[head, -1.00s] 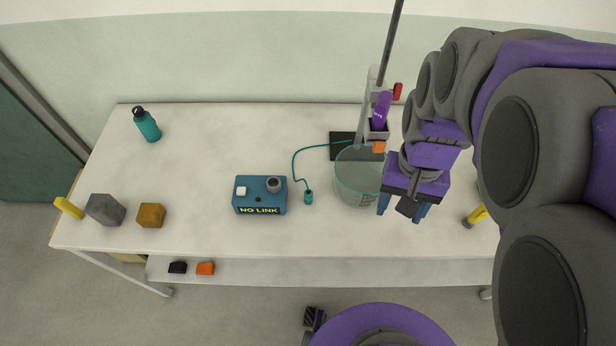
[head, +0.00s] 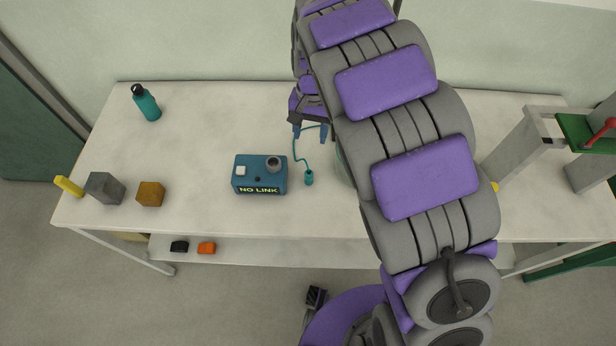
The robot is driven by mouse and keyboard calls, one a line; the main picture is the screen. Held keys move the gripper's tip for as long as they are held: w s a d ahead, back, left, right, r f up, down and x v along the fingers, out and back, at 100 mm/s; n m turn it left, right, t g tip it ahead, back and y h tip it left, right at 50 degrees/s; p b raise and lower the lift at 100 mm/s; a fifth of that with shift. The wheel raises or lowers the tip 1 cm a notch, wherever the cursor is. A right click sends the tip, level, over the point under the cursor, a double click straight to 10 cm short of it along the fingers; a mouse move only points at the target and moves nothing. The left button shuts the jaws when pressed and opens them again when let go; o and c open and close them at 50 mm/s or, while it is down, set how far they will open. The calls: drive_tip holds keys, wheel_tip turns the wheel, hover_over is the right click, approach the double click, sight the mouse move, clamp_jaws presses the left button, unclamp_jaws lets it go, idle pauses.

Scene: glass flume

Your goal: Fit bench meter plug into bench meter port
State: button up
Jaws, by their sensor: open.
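The bench meter (head: 259,174) is a blue box on the table. It has a white button, a round grey knob, a small dark hole that may be the port (head: 257,180), and a display reading "NO LINK". The bench meter plug (head: 309,178) is a small teal cylinder on the table just right of the meter, apart from it. Its teal cable (head: 296,155) runs back toward my gripper. My gripper (head: 312,134) is open behind the plug, its blue fingers around or above the cable; I cannot tell which. My arm hides most of the beaker and stand.
A yellow piece (head: 68,186), a grey cube (head: 104,188) and an orange-brown block (head: 150,193) sit front left. Black (head: 179,246) and orange (head: 206,248) pieces lie on the lower shelf. A grey frame (head: 520,145) stands right.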

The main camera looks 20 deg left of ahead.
wheel_tip(320, 180, down, 4)
drive_tip(key=r, duration=0.1)
drive_tip(key=b, duration=0.2)
hover_over(308, 173)
drive_tip(key=w+a, duration=0.1)
wheel_tip(308, 173, down, 8)
drive_tip(key=shift+d+f, duration=0.35)
drive_tip(key=shift+d, duration=0.2)
drive_tip(key=f, duration=0.1)
drive_tip(key=f+b, duration=0.1)
drive_tip(key=f, duration=0.2)
drive_tip(key=shift+s+f+b, duration=0.15)
drive_tip(key=shift+s+b, duration=0.2)
drive_tip(key=shift+s, duration=0.05)
drive_tip(key=shift+a+f, duration=0.25)
drive_tip(key=shift+a, duration=0.05)
drive_tip(key=shift+d+r, duration=0.15)
drive_tip(key=shift+d, duration=0.4)
drive_tip(key=c, duration=0.6)
drive_tip(key=shift+a, duration=0.3)
clamp_jaws()
